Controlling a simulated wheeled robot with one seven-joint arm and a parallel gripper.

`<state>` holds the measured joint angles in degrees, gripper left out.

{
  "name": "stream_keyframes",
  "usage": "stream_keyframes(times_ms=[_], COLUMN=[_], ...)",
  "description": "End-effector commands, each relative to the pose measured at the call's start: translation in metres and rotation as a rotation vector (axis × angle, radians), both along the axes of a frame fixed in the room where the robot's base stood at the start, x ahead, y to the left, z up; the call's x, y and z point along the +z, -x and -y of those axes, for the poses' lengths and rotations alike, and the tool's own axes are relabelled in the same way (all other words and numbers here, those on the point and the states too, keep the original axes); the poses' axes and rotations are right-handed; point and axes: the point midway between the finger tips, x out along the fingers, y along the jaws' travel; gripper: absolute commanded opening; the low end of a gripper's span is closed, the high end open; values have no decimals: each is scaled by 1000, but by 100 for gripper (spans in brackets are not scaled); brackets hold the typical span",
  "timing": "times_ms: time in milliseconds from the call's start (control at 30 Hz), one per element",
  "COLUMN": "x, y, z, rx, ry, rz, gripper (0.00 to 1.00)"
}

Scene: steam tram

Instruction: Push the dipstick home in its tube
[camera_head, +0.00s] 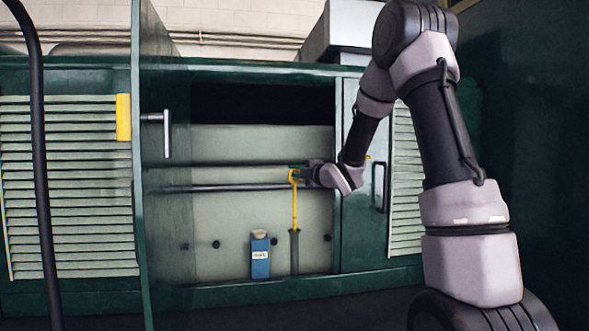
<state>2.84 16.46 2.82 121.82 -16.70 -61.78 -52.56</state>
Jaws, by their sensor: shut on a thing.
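The yellow dipstick (295,207) stands upright in the open cabinet bay, its looped handle at the top. Its lower end meets the top of the dark grey tube (294,253). A length of yellow shaft shows above the tube. My gripper (297,174) is at the dipstick's handle, coming from the right, and is shut on it. The fingers are small and partly blurred at this distance.
A blue can (260,256) stands left of the tube on the bay floor. A dark horizontal pipe (230,187) crosses behind the dipstick. An open green door (165,170) juts out at left, a closed panel (363,210) at right. A black handrail (38,150) stands at far left.

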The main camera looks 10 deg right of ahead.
Motion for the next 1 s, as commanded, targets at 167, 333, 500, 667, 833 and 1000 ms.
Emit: stream_keyframes(times_ms=[167,333,500,667,833,1000], x=[-11,-21,-32,-41,-52,-61], y=[0,0,0,0,0,0], z=[0,0,0,0,0,0], rx=[0,0,0,0,0,1], ry=[0,-1,0,0,-1,0], rz=[0,0,-1,-1,0,0], gripper=[0,0,0,0,0,0])
